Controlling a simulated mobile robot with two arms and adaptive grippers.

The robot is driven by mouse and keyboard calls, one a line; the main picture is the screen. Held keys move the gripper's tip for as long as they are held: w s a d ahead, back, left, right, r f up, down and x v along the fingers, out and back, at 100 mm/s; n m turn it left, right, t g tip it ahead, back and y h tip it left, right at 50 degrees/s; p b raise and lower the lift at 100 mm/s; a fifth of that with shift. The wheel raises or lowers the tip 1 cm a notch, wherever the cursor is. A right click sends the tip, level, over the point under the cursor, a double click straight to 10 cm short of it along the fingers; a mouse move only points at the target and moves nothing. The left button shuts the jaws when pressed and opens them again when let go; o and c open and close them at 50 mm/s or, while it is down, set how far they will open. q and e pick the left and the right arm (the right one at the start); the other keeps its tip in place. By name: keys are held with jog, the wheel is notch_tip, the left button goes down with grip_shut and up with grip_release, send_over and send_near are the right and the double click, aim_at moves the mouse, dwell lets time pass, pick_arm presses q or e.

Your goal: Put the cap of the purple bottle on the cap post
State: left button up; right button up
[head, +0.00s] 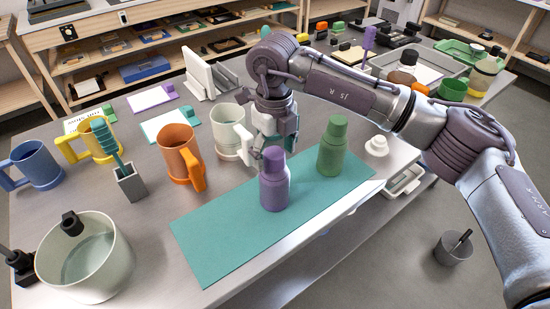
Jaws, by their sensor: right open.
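The purple bottle (274,190) stands upright on the teal mat (225,237), with its purple cap (273,160) on top. My right gripper (274,148) points down just behind the cap. It is open, and its fingers partly overlap the cap's outline, so I cannot tell whether they touch it. A small white stepped post (376,147) stands beyond the mat's right end, near the table edge. It may be the cap post, and its top is bare. My left gripper is not in view.
A green bottle (332,150) stands on the mat right of the purple one. An orange mug (180,153) and a white mug (228,130) stand left of my gripper. A large pot (88,278) is at front left. The mat's front left part is clear.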

aim_at(274, 153)
jog(key=shift+b, duration=0.55)
dwell(0.5)
grip_shut()
dwell(0.5)
jog(key=shift+r, duration=0.5)
jog(key=shift+r+p, duration=1.25)
jog(key=shift+r, duration=1)
